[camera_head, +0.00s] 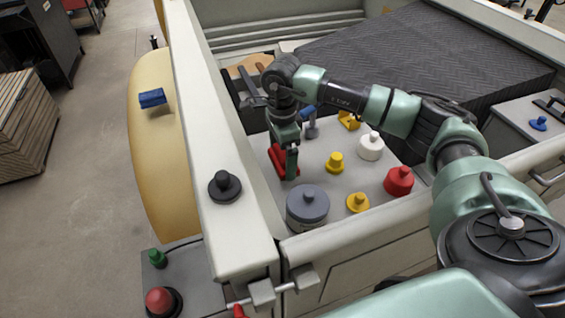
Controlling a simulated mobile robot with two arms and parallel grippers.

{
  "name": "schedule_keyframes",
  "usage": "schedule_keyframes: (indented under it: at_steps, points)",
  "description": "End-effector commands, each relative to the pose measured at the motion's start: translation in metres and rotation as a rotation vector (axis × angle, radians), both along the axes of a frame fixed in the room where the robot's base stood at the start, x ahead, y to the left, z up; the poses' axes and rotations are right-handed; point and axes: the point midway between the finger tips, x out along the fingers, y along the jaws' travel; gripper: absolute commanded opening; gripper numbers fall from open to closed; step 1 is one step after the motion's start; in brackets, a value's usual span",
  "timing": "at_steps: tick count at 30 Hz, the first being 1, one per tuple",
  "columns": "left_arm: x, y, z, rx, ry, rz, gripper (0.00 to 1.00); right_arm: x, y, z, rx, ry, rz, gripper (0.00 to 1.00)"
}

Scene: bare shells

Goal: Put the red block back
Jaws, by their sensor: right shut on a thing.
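The red block (276,160) is at my right gripper (288,163), low over the light grey surface (318,165) inside the truck bed. My right gripper points down and is shut on the red block. Its fingers hide part of the block, and I cannot tell whether the block touches the surface. My left gripper is not in view.
On the grey surface stand a grey weight (307,208), yellow weights (335,162) (358,202), a white one (370,147) and a red one (399,181). A black knob (225,187) sits on the bed wall (205,120). A blue block (152,98) lies on the yellow fender (165,150).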

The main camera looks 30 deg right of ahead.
Motion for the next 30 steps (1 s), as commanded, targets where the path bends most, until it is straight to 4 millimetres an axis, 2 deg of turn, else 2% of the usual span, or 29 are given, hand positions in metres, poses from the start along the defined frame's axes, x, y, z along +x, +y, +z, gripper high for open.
schedule_keyframes:
  at_steps: [7,19,20,30]
  points:
    - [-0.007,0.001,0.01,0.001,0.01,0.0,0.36,-0.001,0.0,-0.034,-0.001,0.003,0.0,0.51]
    - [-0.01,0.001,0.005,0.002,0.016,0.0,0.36,0.0,0.0,-0.042,-0.001,0.0,0.0,0.51]
    - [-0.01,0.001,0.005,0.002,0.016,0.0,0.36,0.0,0.0,-0.042,-0.001,0.001,0.0,0.98]
    - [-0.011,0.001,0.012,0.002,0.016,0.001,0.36,0.0,0.0,-0.035,-0.001,0.001,0.0,1.0]
